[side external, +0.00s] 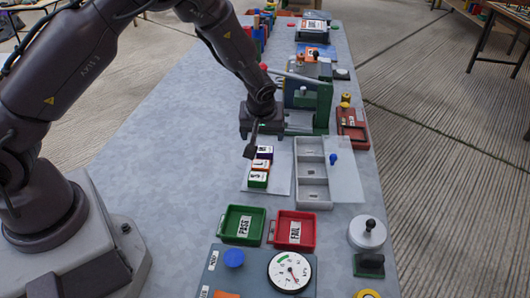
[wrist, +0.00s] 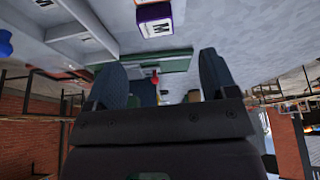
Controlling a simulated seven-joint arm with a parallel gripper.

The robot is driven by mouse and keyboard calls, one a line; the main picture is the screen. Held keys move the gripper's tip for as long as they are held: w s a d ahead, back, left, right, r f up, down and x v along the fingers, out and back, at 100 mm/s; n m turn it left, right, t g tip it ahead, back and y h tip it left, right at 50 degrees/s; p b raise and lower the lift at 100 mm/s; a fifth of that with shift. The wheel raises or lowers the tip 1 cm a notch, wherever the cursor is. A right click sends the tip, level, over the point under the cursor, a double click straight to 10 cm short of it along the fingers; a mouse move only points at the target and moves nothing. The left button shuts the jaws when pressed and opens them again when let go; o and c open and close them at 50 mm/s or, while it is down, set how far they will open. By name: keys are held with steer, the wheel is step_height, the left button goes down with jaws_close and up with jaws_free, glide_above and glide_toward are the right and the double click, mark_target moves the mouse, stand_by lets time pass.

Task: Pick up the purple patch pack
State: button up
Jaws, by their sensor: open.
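The purple patch pack (side external: 265,152) is a small block with a white lettered top. It stands at the far end of a short row on a pale sheet, behind an orange-red pack (side external: 261,165) and a green pack (side external: 258,180). In the wrist view a purple pack (wrist: 155,20) marked M shows at the top edge, partly cut off. My gripper (side external: 260,142) is over the far end of the row, close to the purple pack and partly in front of it. Its fingers, apart and empty, also show in the wrist view (wrist: 160,80).
A grey compartment tray (side external: 297,192) with a clear lid stands right of the packs. A green press-like fixture (side external: 323,105) is close behind my gripper. Green PASS (side external: 228,238) and red FAIL (side external: 309,246) trays are nearer. The table's left side is clear.

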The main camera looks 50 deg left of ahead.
mark_target(265, 149)
steer(key=x, duration=0.8)
steer(key=shift+w+d+f, duration=0.15)
steer(key=shift+w+f, duration=0.05)
steer(key=c, duration=1)
steer(key=shift+r, duration=0.1)
steer(key=shift+r, duration=0.55)
steer(key=s+d+r, duration=0.2)
steer(key=s+r, duration=1.2)
steer(key=r, duration=0.1)
steer(key=shift+r, duration=0.4)
